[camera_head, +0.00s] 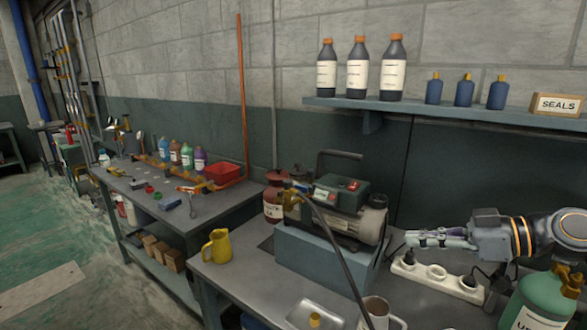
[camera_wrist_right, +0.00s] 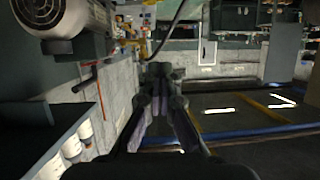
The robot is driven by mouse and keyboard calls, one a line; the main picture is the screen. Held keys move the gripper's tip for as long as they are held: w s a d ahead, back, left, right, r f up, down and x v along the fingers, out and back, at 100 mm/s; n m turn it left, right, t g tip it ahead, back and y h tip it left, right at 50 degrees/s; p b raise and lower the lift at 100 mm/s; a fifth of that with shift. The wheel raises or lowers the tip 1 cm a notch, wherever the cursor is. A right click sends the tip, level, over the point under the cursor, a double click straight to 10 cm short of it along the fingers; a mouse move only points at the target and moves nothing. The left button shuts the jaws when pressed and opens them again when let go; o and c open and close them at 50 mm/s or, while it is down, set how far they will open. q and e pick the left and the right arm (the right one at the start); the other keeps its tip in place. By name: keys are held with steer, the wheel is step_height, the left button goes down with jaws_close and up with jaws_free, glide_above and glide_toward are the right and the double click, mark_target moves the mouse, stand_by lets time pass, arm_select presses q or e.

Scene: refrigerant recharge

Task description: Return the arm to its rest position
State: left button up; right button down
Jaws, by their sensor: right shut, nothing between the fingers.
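My right gripper (camera_head: 428,239) comes in from the right in the head view, pointing left. It is shut and holds nothing, above the white socket strip (camera_head: 436,272) and to the right of the pump. In the right wrist view its fingers (camera_wrist_right: 162,85) are together at the centre. My left gripper is in neither view.
A green-and-grey pump (camera_head: 340,207) sits on a grey block. A green cylinder (camera_head: 541,300) stands at the lower right, close under my right arm. A shelf (camera_head: 450,111) with bottles is above. A yellow jug (camera_head: 217,246) and a mug (camera_head: 378,312) stand on the bench.

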steer(key=s+a+f+m+g+h, duration=0.1)
steer(key=s+a+f+h, duration=0.15)
steer(key=f, duration=0.75)
steer(key=s+a+f+g+h, duration=0.15)
steer(key=s+f, duration=0.25)
steer(key=f, duration=0.6)
steer(key=s+a+f+m+h, duration=0.1)
steer(key=s+a+f, duration=0.2)
steer(key=f, duration=0.7)
steer(key=s+d+f+m+g+h, duration=0.1)
steer(key=s+d+f+m+h, duration=0.65)
steer(key=s, duration=0.35)
steer(key=s+d+f+g+p, duration=0.1)
steer(key=s+f, duration=0.1)
steer(key=f, duration=1.1)
steer(key=s+d+f+g, duration=0.1)
steer(key=f, duration=1.3)
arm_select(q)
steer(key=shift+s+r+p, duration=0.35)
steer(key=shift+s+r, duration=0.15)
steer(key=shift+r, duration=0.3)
arm_select(e)
steer(key=s+d+f+m, duration=0.1)
steer(key=s+f, duration=1.2)
steer(key=s, duration=0.4)
steer(key=shift+s, duration=0.15)
